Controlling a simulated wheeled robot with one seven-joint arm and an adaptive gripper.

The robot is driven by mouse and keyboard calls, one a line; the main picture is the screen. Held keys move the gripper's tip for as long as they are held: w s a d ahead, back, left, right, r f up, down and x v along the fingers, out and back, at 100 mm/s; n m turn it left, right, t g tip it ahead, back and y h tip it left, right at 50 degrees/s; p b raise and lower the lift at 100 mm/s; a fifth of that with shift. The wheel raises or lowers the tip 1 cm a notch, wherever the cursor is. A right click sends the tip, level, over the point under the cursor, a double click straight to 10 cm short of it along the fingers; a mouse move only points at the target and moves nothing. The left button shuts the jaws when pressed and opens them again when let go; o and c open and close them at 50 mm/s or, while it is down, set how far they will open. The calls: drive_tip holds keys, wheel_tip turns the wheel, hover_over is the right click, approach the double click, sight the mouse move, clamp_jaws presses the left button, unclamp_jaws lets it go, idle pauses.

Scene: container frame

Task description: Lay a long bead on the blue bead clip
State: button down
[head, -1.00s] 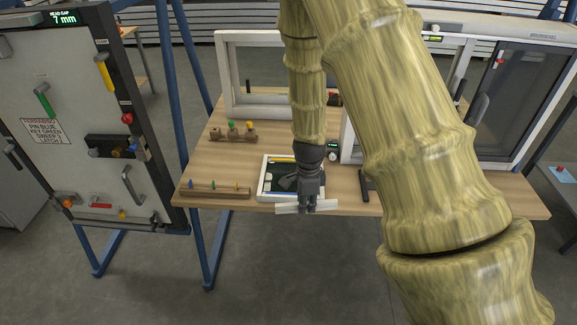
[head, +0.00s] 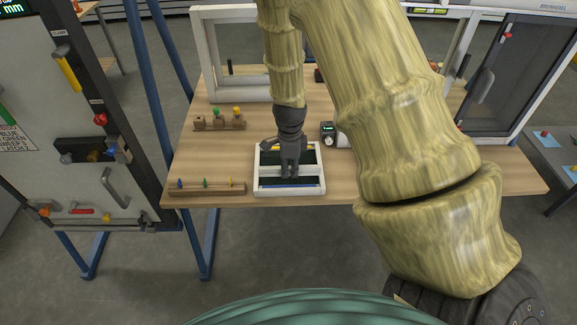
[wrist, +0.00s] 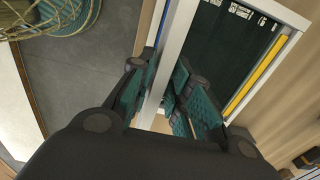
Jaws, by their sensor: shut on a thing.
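My gripper (head: 290,174) is shut on a long white bead (head: 268,172), and points down over the white frame tray (head: 257,160) on the table. In the wrist view the bead (wrist: 178,45) runs lengthwise between my fingers (wrist: 165,100). The blue bead clip (head: 288,186) is a thin strip along the tray's near side; its edge shows left of the bead in the wrist view (wrist: 160,22). The bead lies roughly parallel to it, a little farther in. Whether the bead touches the tray is unclear. A yellow clip (wrist: 255,75) lines the tray's far side.
A wooden peg rail (head: 207,188) lies left of the tray, and a block with coloured knobs (head: 219,122) behind it. A small black device (head: 328,133) stands behind right. White window frames (head: 232,95) stand at the back. The table is bare right of the tray.

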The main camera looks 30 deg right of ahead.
sight(289, 185)
drive_tip(key=shift+a+f, duration=0.1)
drive_tip(key=shift+f, duration=0.6)
drive_tip(key=shift+f+b, duration=0.85)
drive_tip(key=shift+f, duration=0.9)
drive_tip(key=shift+f, duration=0.5)
drive_tip(key=c, duration=1.3)
unclamp_jaws()
drive_tip(key=shift+o, duration=0.2)
drive_tip(key=shift+r, duration=0.1)
wheel_tip(289, 185, up, 12)
drive_tip(key=shift+f, duration=0.1)
